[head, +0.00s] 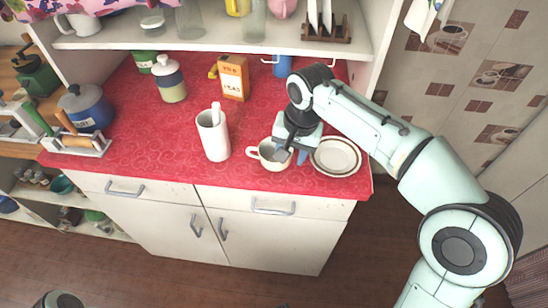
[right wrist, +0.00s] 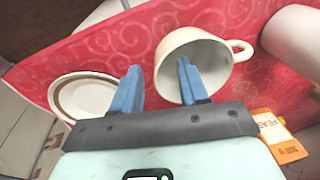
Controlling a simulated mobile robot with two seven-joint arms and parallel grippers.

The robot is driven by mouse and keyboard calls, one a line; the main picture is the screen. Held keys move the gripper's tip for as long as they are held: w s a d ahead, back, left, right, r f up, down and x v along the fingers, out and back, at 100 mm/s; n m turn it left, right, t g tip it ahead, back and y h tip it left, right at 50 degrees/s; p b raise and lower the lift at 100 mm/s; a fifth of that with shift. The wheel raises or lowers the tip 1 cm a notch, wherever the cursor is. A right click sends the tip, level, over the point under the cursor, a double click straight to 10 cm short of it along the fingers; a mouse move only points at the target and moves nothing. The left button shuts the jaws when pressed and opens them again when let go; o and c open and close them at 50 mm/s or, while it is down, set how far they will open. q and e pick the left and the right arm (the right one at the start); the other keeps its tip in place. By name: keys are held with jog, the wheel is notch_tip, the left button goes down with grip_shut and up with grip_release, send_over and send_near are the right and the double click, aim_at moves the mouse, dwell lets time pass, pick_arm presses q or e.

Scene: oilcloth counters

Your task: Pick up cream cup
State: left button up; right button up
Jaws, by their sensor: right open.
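The cream cup (head: 272,157) stands upright on the red counter near its front edge, its handle pointing left in the head view. In the right wrist view the cup (right wrist: 172,55) shows its open mouth, with the handle at the right. My right gripper (head: 292,154) is open at the cup's right side. In the right wrist view the gripper (right wrist: 159,72) has one blue finger over or in the cup's mouth and the other outside, between cup and plate. The cup's wall lies between the fingers; I cannot tell whether they touch it. My left gripper is not in view.
A brown-rimmed white plate (head: 336,157) lies close right of the cup. A white tall container (head: 213,134) with a pestle-like stick stands to the left. An orange box (head: 234,78) and a lidded jar (head: 170,80) stand behind.

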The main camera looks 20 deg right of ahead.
jog(key=shift+w+f, duration=0.15)
jog(key=shift+f, duration=0.65)
jog(key=shift+a, duration=0.1)
grip_shut()
notch_tip(320, 180, up, 20)
jog(key=p, duration=0.7)
